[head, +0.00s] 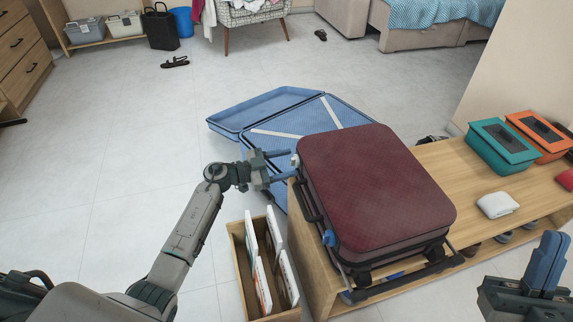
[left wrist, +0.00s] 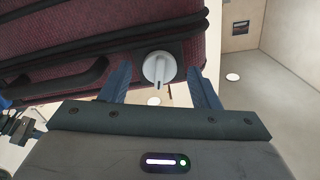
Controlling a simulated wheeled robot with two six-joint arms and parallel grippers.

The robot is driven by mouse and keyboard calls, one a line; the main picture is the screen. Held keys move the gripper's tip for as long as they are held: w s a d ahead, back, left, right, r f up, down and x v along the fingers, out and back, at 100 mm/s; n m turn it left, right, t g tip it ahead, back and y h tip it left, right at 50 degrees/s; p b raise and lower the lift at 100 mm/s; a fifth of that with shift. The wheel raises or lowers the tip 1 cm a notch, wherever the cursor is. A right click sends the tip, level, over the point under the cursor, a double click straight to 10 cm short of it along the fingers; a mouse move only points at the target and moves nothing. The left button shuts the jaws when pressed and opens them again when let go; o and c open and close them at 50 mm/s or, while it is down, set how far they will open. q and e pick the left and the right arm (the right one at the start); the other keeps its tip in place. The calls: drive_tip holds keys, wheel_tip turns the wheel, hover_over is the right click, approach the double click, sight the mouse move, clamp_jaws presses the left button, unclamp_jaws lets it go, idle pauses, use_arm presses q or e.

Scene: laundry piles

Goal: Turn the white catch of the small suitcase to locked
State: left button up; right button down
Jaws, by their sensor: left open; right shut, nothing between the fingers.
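The small suitcase (head: 375,180) is dark red with black trim and lies flat on a wooden bench. Its white catch (head: 295,160) is on the side facing left, near the far corner. In the left wrist view the catch (left wrist: 158,68) is a round white knob with a ridge across it. My left gripper (head: 284,164) is open at the catch. Its blue fingers (left wrist: 160,82) stand on either side of the knob, with gaps showing. A blue catch (head: 329,238) sits on the same side, nearer. My right gripper (head: 546,262) is shut and empty at the lower right.
The wooden bench (head: 462,168) also bears a teal box (head: 498,146), an orange box (head: 540,136) and a folded white cloth (head: 497,204). An open blue suitcase (head: 265,108) lies on the floor behind. A wooden bin (head: 240,262) with upright books stands below my left arm.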

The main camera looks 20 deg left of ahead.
use_arm(q)
drive_tip(key=shift+w+d, duration=0.15)
drive_tip(key=shift+d, duration=0.05)
drive_tip(key=c, duration=1)
